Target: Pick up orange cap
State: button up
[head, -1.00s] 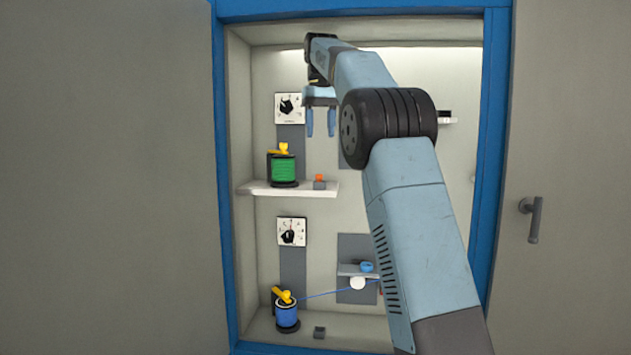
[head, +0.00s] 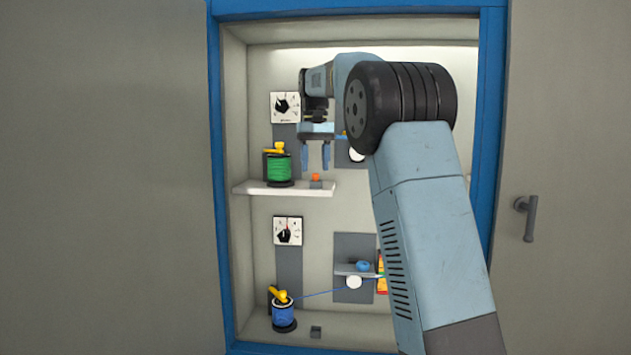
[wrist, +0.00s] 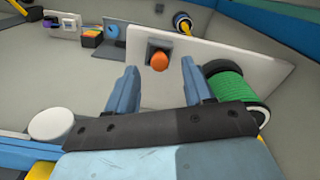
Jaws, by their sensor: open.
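The orange cap (head: 316,177) sits on a small grey block on the upper white shelf, to the right of the green spool. It also shows in the wrist view (wrist: 159,61), beyond the fingertips and between their lines. My gripper (head: 315,169) points down just above the cap, with one finger to each side of it in the head view. The gripper is open and empty. Its two blue fingers (wrist: 162,78) are apart in the wrist view, and neither visibly touches the cap.
The green spool (head: 279,168) with a yellow clamp stands close left of the fingers on the upper shelf (head: 259,190). A blue spool (head: 284,316) stands below, its thread running right to a white disc (head: 354,283). The cabinet's blue frame (head: 218,200) bounds the left.

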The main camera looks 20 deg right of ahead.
aim_at(315, 180)
jog(key=shift+f, duration=1.2)
jog(key=shift+c, duration=0.3)
grip_shut()
